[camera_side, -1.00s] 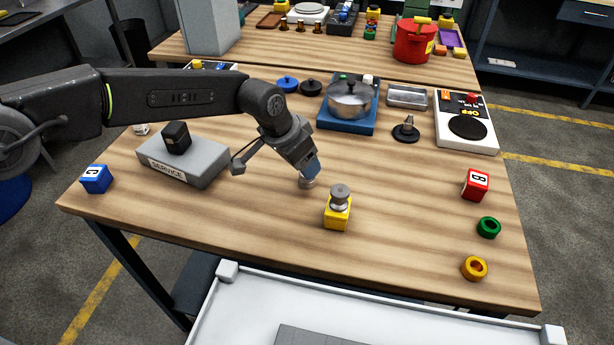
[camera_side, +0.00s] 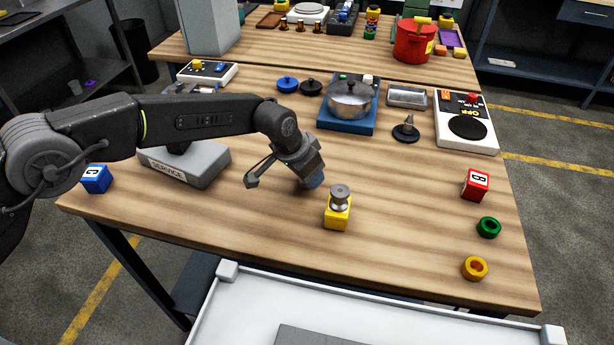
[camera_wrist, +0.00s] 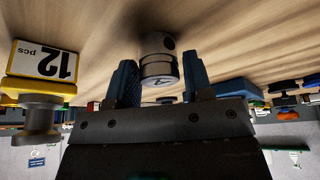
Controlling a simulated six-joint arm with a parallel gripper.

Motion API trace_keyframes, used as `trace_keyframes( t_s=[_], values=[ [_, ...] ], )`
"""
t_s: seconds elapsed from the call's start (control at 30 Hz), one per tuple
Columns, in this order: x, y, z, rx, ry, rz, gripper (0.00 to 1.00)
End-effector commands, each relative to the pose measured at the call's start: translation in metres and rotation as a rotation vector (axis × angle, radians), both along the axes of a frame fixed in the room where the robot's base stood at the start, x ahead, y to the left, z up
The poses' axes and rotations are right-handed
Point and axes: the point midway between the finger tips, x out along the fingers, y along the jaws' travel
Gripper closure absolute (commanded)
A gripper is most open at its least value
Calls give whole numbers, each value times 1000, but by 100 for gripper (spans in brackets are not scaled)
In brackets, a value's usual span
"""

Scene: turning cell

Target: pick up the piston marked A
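The piston marked A (camera_wrist: 158,55) is a short metal cylinder with the letter A on its end face and a dark hole in its side. It shows in the wrist view between the two blue fingers of my gripper (camera_wrist: 160,75). The fingers are open, one on each side, with narrow gaps to the piston. In the side view my gripper (camera_side: 313,183) is low over the middle of the table and hides the piston.
A yellow block (camera_side: 337,216) with a metal knob stands close by, right of my gripper. The grey SERVICE block (camera_side: 201,165) and blue C cube (camera_side: 96,179) are left. A red cube (camera_side: 475,185), green ring (camera_side: 489,227) and yellow ring (camera_side: 474,268) are right.

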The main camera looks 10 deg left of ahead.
Motion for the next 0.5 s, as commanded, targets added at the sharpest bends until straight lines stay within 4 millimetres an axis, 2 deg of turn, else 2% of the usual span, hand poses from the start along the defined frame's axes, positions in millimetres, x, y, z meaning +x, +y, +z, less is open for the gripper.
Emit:
trace_keyframes(
  t_s=[0.07,0.33,0.5],
  values=[
    [0,0,0,0,0,0,61],
    [0,0,0,0,0,0,87],
    [0,0,1,-1,-1,0,88]
  ],
)
